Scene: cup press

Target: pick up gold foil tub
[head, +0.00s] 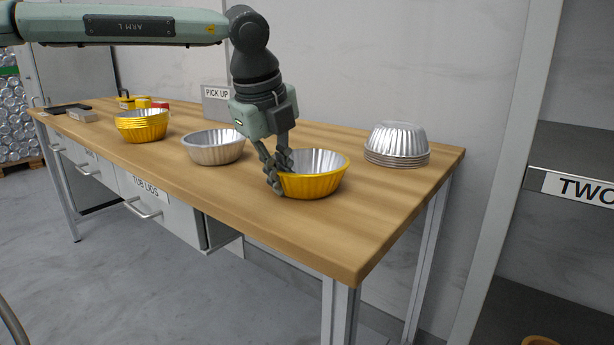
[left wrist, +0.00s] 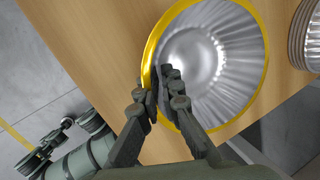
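The gold foil tub (head: 313,186) stands on the wooden table near its front edge, with a gold outside and a silver inside. In the left wrist view its gold rim and ribbed silver inside (left wrist: 215,60) fill the upper middle. My left gripper (head: 278,175) is at the tub's left rim. In the left wrist view its fingers (left wrist: 158,88) straddle the rim, one inside and one outside, closed on the thin wall. The tub looks level and seems to rest on the table.
A silver tub (head: 214,148) stands to the left, and a stack of gold tubs (head: 142,126) farther left. Upside-down silver tubs (head: 397,146) are stacked at the right back. A "PICK UP" sign (head: 216,100) stands behind. The table front right (head: 345,235) is clear.

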